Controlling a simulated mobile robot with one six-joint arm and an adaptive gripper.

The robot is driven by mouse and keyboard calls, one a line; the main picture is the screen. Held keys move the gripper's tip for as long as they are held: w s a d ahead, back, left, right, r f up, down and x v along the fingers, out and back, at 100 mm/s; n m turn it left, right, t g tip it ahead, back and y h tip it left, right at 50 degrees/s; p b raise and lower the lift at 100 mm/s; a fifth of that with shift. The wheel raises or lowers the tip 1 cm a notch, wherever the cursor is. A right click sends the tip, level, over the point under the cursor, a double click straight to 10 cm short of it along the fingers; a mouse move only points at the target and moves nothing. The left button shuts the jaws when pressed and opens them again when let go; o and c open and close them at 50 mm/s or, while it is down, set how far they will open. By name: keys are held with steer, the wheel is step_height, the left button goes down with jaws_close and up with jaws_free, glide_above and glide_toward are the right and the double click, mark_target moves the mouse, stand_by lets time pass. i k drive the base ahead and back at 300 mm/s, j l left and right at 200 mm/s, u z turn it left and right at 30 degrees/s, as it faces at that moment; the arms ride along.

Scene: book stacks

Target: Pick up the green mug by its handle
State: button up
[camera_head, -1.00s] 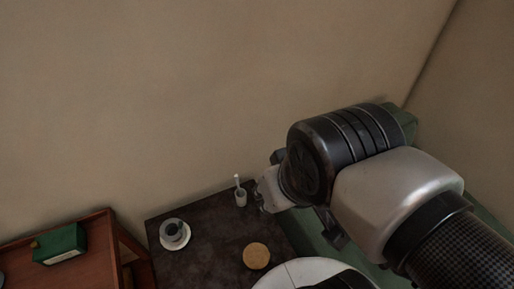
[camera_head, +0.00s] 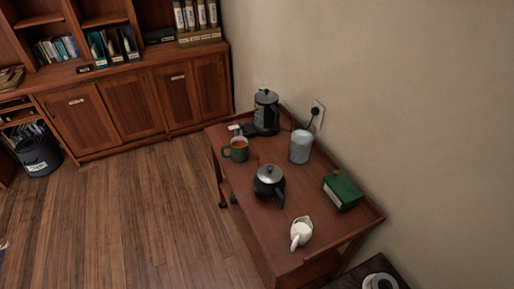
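The green mug (camera_head: 236,149) stands upright near the left edge of the wooden tea cart (camera_head: 252,208), toward its far end. It holds an orange-brown drink. Its handle (camera_head: 226,152) points left, toward the cart's edge. My gripper and arm do not show in the current view, so I cannot see the gripper's state or how far it is from the mug.
A black kettle (camera_head: 266,112) stands behind the mug. A grey canister (camera_head: 300,146), a dark teapot (camera_head: 269,184), a green box (camera_head: 342,190) and a white creamer (camera_head: 301,232) share the cart. Open wood floor (camera_head: 150,215) lies left; a wall (camera_head: 420,110) bounds the right.

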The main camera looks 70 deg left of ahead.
mark_target(239, 152)
steer(key=u, duration=2.5)
steer(key=i+j+z, duration=0.1)
steer(key=i+j, duration=0.15)
steer(key=j, duration=0.15)
steer(key=i+j+z, duration=0.1)
steer(key=i+j, duration=0.15)
steer(key=j, duration=0.15)
steer(key=i+j+z, duration=0.1)
steer(key=j, duration=0.3)
steer(key=i+j+z, duration=0.1)
steer(key=i+j, duration=0.2)
steer(key=j, duration=0.15)
steer(key=i+j+z, duration=0.1)
steer(key=j, duration=0.35)
steer(key=i+j+z, duration=0.1)
steer(key=i+j, duration=0.15)
steer(key=j, duration=0.25)
steer(key=i+j+z, duration=0.15)
steer(key=j, duration=0.3)
steer(key=i+j+z, duration=0.1)
steer(key=j, duration=0.4)
steer(key=i, duration=0.05)
